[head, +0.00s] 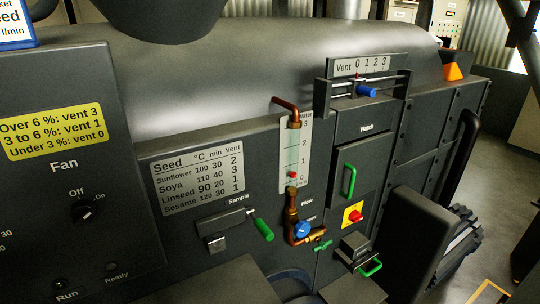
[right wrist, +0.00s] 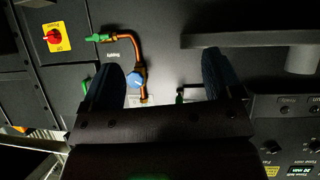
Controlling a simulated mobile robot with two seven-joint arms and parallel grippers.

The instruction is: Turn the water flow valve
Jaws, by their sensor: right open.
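The blue round valve (head: 303,229) sits on a copper pipe (head: 291,205), beside the "Flow" label on the dark machine front. Above it stands a white water scale (head: 293,150) with a red marker low, near 0. In the right wrist view, turned upside down, the blue valve (right wrist: 136,79) shows just inside the left finger, with the copper pipe (right wrist: 130,45) above it. My right gripper (right wrist: 162,72) is open, with nothing seen held between its dark fingers. Whether a finger touches the valve cannot be told.
A small green supply valve (head: 323,246) is just right of the blue one. A red knob on a yellow plate (head: 353,215) and green hatch handle (head: 349,181) are further right. A green sample handle (head: 263,229) is to the left. Dark ledges jut out below.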

